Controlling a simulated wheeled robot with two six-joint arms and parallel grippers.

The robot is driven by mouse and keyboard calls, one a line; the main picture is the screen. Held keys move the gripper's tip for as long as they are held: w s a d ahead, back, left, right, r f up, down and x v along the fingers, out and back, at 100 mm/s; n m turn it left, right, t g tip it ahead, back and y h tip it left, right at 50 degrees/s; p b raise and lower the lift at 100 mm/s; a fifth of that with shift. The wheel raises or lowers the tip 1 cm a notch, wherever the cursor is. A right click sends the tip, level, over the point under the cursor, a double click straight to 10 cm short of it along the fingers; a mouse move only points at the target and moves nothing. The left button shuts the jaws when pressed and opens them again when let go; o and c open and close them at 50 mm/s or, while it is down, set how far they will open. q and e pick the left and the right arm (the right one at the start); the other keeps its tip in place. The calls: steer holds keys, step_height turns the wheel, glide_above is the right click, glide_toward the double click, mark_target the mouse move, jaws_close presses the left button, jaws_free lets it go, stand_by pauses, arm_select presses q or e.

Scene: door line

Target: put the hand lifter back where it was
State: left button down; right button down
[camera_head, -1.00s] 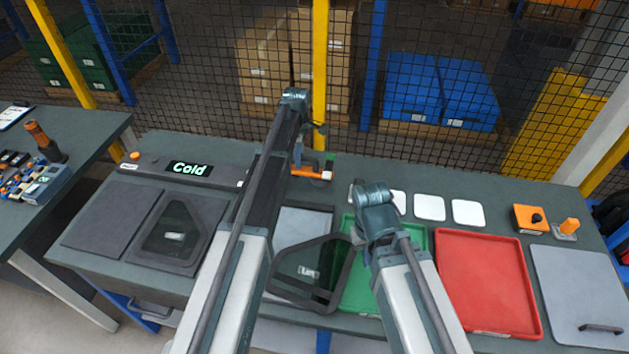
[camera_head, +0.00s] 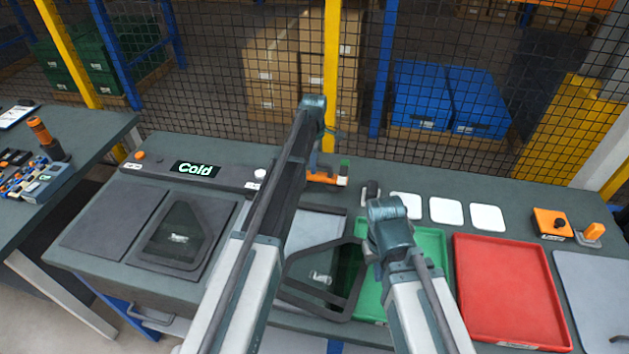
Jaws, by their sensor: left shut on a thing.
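The hand lifter, which I take to be the orange bar with a dark and green end (camera_head: 326,178), shows at the back of the bench, just right of my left forearm. My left gripper (camera_head: 314,156) is shut on it, but the arm hides most of the jaws. I cannot tell whether the lifter touches the bench. My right gripper (camera_head: 392,246) is over the green tray, beside a black-framed window piece (camera_head: 300,294). Its jaws are hidden by its own wrist.
A dark unit showing "Cold" (camera_head: 195,168) stands at the back left. Several white pads (camera_head: 446,210) lie right of the lifter. A green tray (camera_head: 432,240) and a red tray (camera_head: 508,290) lie in front of them. A mesh fence (camera_head: 240,110) rises behind the bench.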

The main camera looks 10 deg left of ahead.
mark_target(320, 172)
arm_select(q)
steer(key=shift+f, duration=0.1)
arm_select(e)
steer(key=shift+f, duration=0.15)
